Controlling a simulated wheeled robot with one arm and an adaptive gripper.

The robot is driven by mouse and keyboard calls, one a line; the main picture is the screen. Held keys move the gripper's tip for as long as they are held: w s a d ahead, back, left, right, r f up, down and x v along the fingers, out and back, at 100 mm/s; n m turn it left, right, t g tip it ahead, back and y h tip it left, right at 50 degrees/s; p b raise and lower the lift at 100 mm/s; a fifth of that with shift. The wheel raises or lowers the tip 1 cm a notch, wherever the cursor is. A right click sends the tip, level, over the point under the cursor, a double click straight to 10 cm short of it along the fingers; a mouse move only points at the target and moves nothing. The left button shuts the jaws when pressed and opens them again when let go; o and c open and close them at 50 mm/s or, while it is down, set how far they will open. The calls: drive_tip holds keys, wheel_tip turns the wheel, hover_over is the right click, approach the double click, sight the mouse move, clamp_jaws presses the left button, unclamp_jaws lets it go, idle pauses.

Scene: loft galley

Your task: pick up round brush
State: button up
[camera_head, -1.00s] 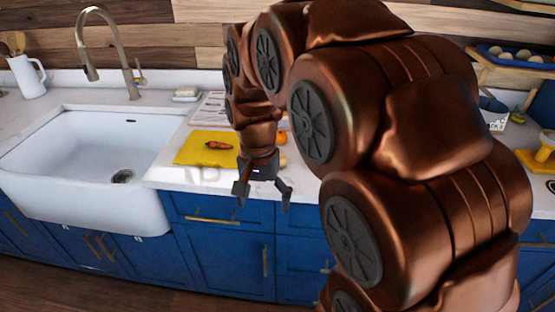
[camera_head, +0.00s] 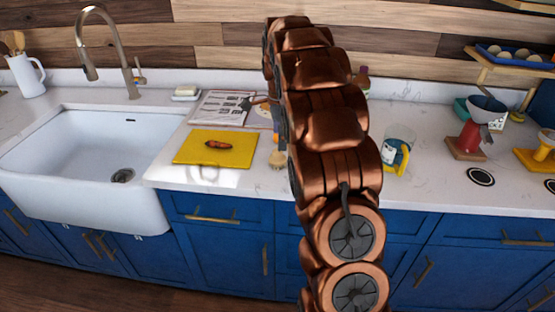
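A small round tan object (camera_head: 277,160), which looks like the round brush, sits on the white counter just right of the yellow cutting board. My arm stands close to its right side and may cover part of it. My gripper (camera_head: 262,112) is mostly hidden behind my copper arm. A dark finger shows above and behind the tan object, over the far part of the counter. I cannot see both fingertips or whether anything is between them.
The yellow board (camera_head: 190,148) holds a carrot-like item (camera_head: 218,145). A printed sheet (camera_head: 222,108) and soap dish (camera_head: 186,93) lie behind it. The white sink (camera_head: 60,155) is left. A glass jar (camera_head: 398,145) and red grinder (camera_head: 470,138) stand right of my arm.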

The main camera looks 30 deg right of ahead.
sight(277, 157)
drive_tip(key=shift+w+d+f, duration=0.15)
drive_tip(key=shift+d+f, duration=0.05)
drive_tip(key=shift+f, duration=0.15)
drive_tip(key=shift+f+p, duration=0.35)
drive_tip(key=shift+f, duration=0.4)
drive_tip(key=shift+w+a+f+p, duration=0.1)
drive_tip(key=shift+a+f+p, duration=0.15)
drive_tip(key=shift+f+p, duration=0.8)
drive_tip(key=shift+w+a+f+p, duration=0.1)
drive_tip(key=shift+a+f+p, duration=0.15)
drive_tip(key=shift+f, duration=1.6)
drive_tip(key=shift+c, duration=0.3)
drive_tip(key=c, duration=1.2)
